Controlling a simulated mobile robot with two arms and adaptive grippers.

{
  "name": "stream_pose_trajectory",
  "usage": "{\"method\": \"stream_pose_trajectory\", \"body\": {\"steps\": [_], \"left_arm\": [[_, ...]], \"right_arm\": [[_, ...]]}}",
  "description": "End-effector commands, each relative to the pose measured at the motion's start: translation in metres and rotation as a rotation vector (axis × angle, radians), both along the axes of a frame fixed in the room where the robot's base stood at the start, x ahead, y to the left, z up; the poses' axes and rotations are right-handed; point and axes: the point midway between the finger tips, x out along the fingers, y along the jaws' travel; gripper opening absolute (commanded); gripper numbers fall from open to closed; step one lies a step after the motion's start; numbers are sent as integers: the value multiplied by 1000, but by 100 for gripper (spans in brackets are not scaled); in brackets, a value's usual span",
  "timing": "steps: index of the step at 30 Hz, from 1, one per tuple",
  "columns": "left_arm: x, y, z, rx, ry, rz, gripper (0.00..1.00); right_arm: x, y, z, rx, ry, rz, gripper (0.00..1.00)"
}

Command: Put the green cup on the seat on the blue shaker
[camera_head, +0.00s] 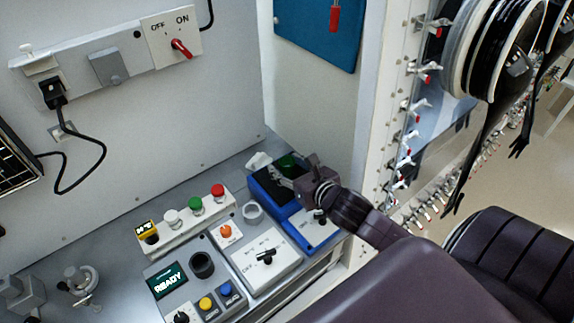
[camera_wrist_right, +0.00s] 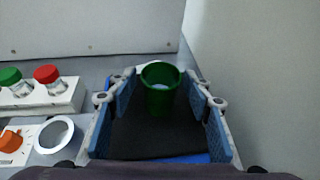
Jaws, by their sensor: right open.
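The green cup (camera_head: 288,162) is upright at the back end of the blue shaker (camera_head: 297,222). In the right wrist view the cup (camera_wrist_right: 160,95) stands at the far end of the shaker's black seat (camera_wrist_right: 155,140), and its base appears to rest on it. My right gripper (camera_head: 287,174) is open, with its blue-padded fingers on either side of the cup and gaps visible on both sides. The gripper hides part of the cup and the seat in the head view. My left gripper is not in view.
A white strip with red, green and white buttons (camera_head: 196,208) stands left of the shaker. Walls close off the back and right.

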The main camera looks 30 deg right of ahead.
Motion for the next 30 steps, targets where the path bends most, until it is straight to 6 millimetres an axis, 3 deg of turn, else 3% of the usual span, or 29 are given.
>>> {"method": "stream_pose_trajectory", "body": {"steps": [8,21,30], "left_arm": [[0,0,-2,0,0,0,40],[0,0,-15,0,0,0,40],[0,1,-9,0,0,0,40]], "right_arm": [[-9,0,5,-2,1,1,46],[-77,4,32,0,3,1,46],[-106,6,47,1,2,0,46]]}}
